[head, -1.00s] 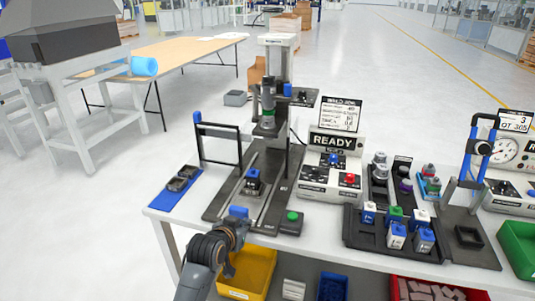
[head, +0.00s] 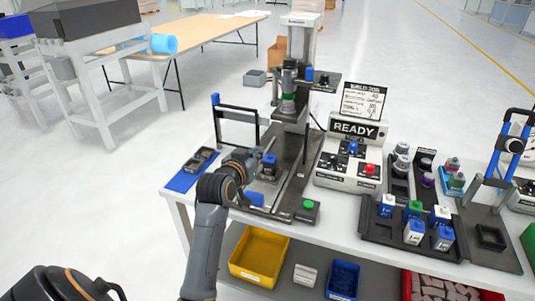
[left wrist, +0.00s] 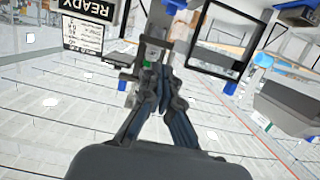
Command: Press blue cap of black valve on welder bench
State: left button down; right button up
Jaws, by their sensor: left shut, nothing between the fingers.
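The black valve with its blue cap (head: 269,160) stands upright in the fixture on the welder bench's dark base, below the welder head (head: 289,98). My left gripper (head: 262,148) is shut and empty. It is just left of the valve and close to the cap; I cannot tell whether it touches. In the left wrist view the shut fingers (left wrist: 158,72) point away from the camera, and I cannot make out the valve for certain. My right gripper is not in view.
A black frame with blue handle (head: 237,126) stands behind my left gripper. A blue tray (head: 182,181) lies left; a green button (head: 308,205) sits at front right. The READY box (head: 345,170) and a black rack (head: 385,235) of capped bottles stand further right.

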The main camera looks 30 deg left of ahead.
pick_arm(q)
jog(key=p, duration=0.1)
send_over(270, 157)
jog(key=s, duration=0.2)
notch_tip(270, 157, down, 2)
notch_tip(270, 157, down, 3)
jog(key=shift+w+d+f+p, duration=0.1)
jog(key=shift+w+p, duration=0.05)
jog(key=shift+p, duration=0.35)
jog(key=shift+f, duration=0.55)
